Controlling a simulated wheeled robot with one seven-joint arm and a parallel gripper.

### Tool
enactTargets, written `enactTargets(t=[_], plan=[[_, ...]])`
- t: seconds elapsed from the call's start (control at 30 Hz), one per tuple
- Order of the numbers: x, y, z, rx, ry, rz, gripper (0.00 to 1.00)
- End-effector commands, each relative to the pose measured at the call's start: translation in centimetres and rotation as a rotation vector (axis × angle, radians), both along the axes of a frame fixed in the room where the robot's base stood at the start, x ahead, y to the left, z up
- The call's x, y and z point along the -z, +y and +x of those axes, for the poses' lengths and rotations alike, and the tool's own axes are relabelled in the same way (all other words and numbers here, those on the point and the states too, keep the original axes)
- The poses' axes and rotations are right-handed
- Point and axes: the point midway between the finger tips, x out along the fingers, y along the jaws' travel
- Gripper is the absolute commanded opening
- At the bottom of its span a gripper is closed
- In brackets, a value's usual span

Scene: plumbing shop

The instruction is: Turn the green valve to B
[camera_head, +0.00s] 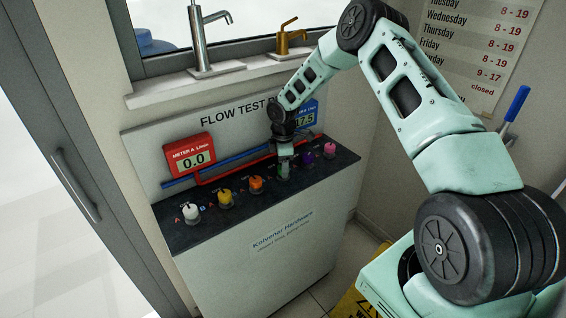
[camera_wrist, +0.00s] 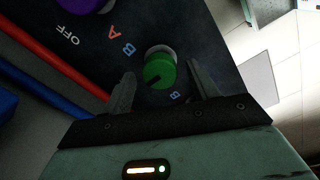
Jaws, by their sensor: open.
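The green valve (camera_wrist: 160,72) is a round green knob with a dark pointer mark, on the dark panel top in the wrist view. My gripper (camera_wrist: 160,84) is open, with one finger on each side of the knob and visible gaps between. I cannot tell which letter the pointer is set to.
White (camera_head: 191,210), yellow (camera_head: 225,196), orange (camera_head: 256,183), purple (camera_head: 308,158) and pink (camera_head: 330,149) valves share the bench top. A red meter A (camera_head: 189,156) reads 0.0; a blue meter (camera_head: 306,117) reads about 17.5. Red and blue pipes run behind the valves.

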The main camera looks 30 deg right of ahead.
Motion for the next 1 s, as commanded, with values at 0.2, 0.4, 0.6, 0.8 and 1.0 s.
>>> enactTargets(t=[0.2,0.4,0.6,0.8,1.0], plan=[[0.51,0.0,-0.01,0.0,0.0,-0.001,0.59],[0.49,0.01,0.0,0.0,0.0,0.0,0.45],[0.47,0.01,0.0,0.0,0.0,0.0,0.15],[0.53,0.04,0.02,0.017,0.0,0.0,0.15],[0.63,0.07,0.08,0.092,-0.002,-0.001,0.15]])
